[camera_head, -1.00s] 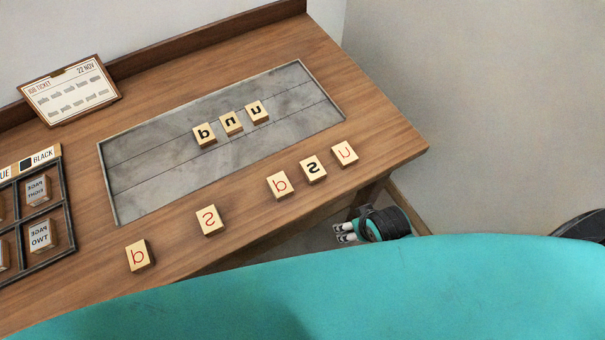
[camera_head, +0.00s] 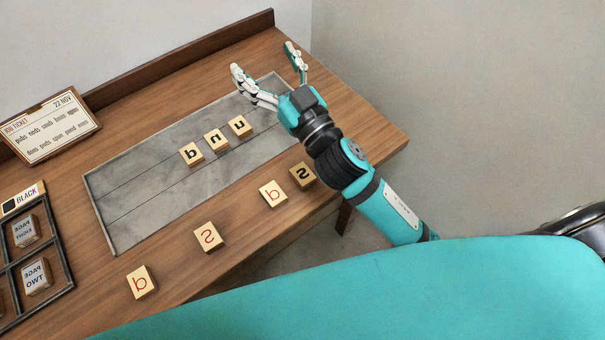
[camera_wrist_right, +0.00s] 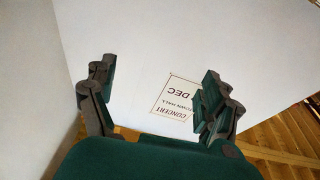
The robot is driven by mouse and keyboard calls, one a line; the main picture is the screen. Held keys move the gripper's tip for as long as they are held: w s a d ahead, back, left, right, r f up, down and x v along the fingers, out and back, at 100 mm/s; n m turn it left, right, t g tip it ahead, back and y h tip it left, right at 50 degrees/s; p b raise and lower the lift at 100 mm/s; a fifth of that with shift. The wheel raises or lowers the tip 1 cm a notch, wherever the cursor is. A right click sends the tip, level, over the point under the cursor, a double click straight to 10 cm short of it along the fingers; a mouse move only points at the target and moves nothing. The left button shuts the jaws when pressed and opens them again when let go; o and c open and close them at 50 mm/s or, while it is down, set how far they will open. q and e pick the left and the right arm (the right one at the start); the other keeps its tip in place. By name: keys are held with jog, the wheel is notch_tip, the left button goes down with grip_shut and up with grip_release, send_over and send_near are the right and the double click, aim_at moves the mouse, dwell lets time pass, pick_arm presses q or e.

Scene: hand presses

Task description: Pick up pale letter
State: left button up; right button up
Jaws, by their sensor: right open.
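Several pale wooden letter blocks are in the head view. Three with black letters, a left one (camera_head: 191,154), a middle one (camera_head: 216,140) and a right one (camera_head: 239,126), sit in a row on the grey stone slab (camera_head: 125,225). Along the front of the desk lie two blocks with red letters (camera_head: 141,282) (camera_head: 208,237), another red-letter block (camera_head: 273,194) and a black S block (camera_head: 303,175) beside my right arm. My right gripper (camera_head: 264,60) is open and empty above the slab's far right end; it also shows in the wrist view (camera_wrist_right: 160,76). My left gripper is out of view.
A job ticket (camera_head: 48,127) leans at the back left of the wooden desk (camera_head: 175,285). A dark divided tray (camera_head: 62,247) with labelled blocks is at the left. The wrist view shows a concert card (camera_wrist_right: 174,98) on a pale surface.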

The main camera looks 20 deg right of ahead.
jog(key=s+a+r+n+g+y, duration=0.6)
jog(key=a+r+n+g+y, duration=0.2)
jog(key=a+n+y, duration=0.5)
jog(key=s+a+f+n+g+y, duration=0.25)
jog(key=s+n+g, duration=0.2)
jog(key=g, duration=0.35)
jog(key=g+h+p, duration=0.3)
jog(key=g+h, duration=0.1)
jog(key=h, duration=1.8)
send_over(303, 174)
jog(key=f, duration=2.8)
jog(key=shift+w+a, duration=0.15)
jog(key=shift+a, duration=0.05)
jog(key=shift+f, duration=0.65)
jog(key=f+p, duration=0.2)
jog(key=f, duration=0.2)
jog(key=shift+d+f, duration=0.1)
jog(key=shift+d, duration=0.1)
jog(key=shift+f, duration=0.55)
jog(key=c, duration=1.2)
